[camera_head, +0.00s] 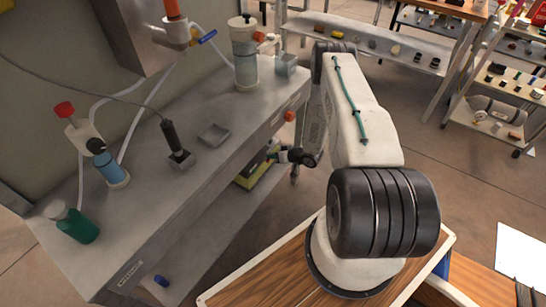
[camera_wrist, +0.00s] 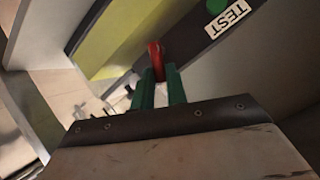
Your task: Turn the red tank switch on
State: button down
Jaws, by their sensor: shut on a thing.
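The red switch (camera_wrist: 155,54) sits on a dark strip beside a yellow-green panel (camera_wrist: 118,42) in the wrist view. My gripper (camera_wrist: 159,78) has two green fingers shut on the red switch, with its tip showing between and beyond them. In the head view, a yellow-and-dark unit (camera_head: 257,165) is partly visible under the bench, beside the end of my arm. The switch itself cannot be made out there, and my fingers are hard to tell apart.
A green button (camera_wrist: 216,6) and a TEST label (camera_wrist: 228,19) lie right of the switch. The grey bench (camera_head: 185,205) carries bottles, a small tray (camera_head: 213,135) and tubing. Shelves (camera_head: 375,45) stand behind.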

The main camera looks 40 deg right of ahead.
dwell(0.3)
jog(key=c, duration=1.4)
grip_release()
jog(key=v, duration=0.7)
jog(key=shift+s+d, duration=0.25)
jog(key=shift+d, duration=0.05)
jog(key=shift+r, duration=0.1)
